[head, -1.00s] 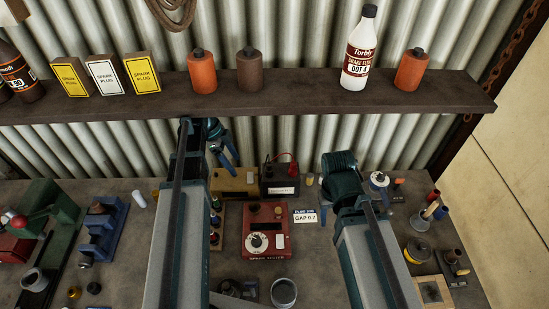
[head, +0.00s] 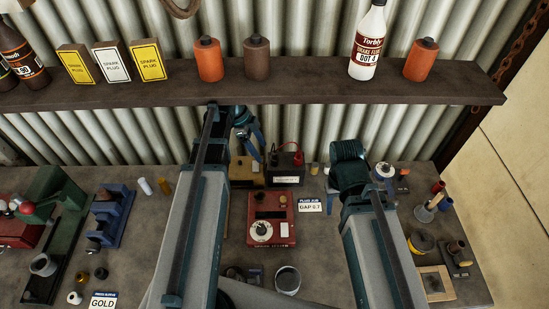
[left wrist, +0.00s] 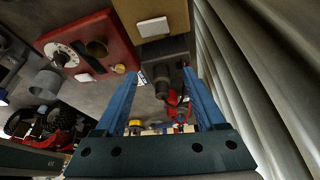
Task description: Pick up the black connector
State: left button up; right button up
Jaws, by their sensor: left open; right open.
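A small black box with a white label (head: 285,172) stands at the back of the bench, with a red lead and a dark lead on top. In the left wrist view a dark cylindrical piece (left wrist: 161,82), possibly the black connector, shows between my left fingertips, beside a red lead (left wrist: 177,98). I cannot tell whether the fingers touch it. My left gripper (head: 257,150) is open, fingers pointing down just left of the black box; it also shows in the left wrist view (left wrist: 160,73). My right gripper (head: 331,183) is open, right of the box, mostly hidden by its own arm.
A red tester (head: 270,228) with a dial stands in front of the box. A tan box (left wrist: 155,19) is close to my left fingers. The shelf (head: 250,93) overhangs the back, and corrugated wall (left wrist: 265,90) runs close beside the left gripper.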

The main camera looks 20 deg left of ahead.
aim_at(273, 152)
pick_arm(q)
jog(key=shift+d, duration=0.1)
jog(key=d, duration=0.4)
jog(key=shift+w+d+f, duration=0.1)
jog(key=shift+w+d, duration=0.05)
jog(key=shift+d+f+b, duration=0.1)
jog(key=shift+f+b, duration=0.8)
jog(key=shift+b, duration=0.15)
jog(key=shift+w+d+f+b, duration=0.1)
jog(key=shift+d+f+b, duration=0.1)
jog(key=shift+f+b, duration=0.3)
jog(key=shift+r, duration=0.15)
jog(key=shift+c, duration=0.4)
grip_shut()
